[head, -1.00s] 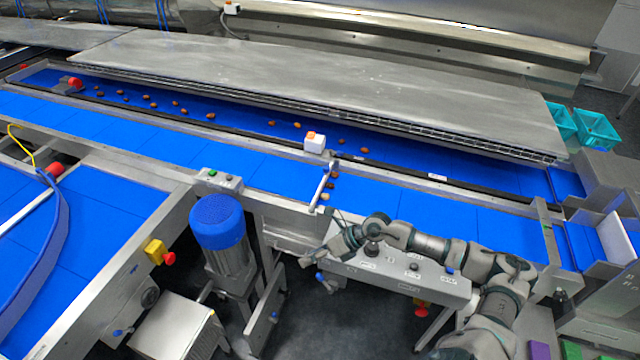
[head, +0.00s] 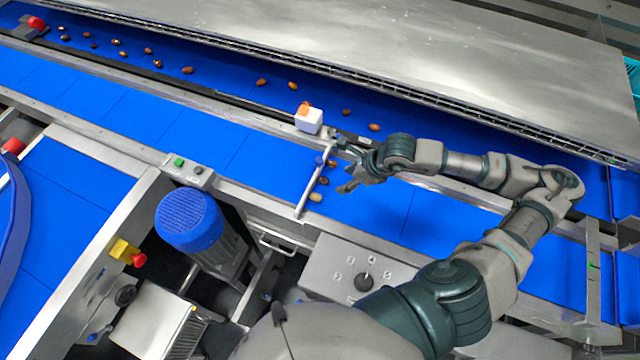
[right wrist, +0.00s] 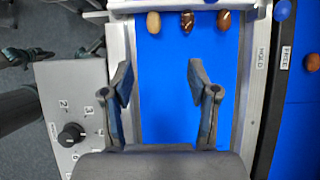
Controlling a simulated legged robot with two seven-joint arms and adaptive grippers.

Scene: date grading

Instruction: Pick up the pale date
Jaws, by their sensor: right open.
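The pale date (head: 316,197) lies on the near blue belt (head: 262,160), beside the metal bar across it. In the right wrist view the pale date (right wrist: 153,22) is at the top, left of two darker brown dates (right wrist: 187,22). My right gripper (head: 347,168) is over the near belt, just right of the row of dates. In the right wrist view its two fingers (right wrist: 162,85) are spread with only bare belt between them, and the dates lie beyond the fingertips. My left gripper is not in view.
The metal bar (head: 314,182) crosses the near belt left of the dates. A white sensor box (head: 309,120) stands on the divider. More brown dates (head: 187,70) lie on the far belt. A control panel with a knob (right wrist: 71,135) is beside the belt.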

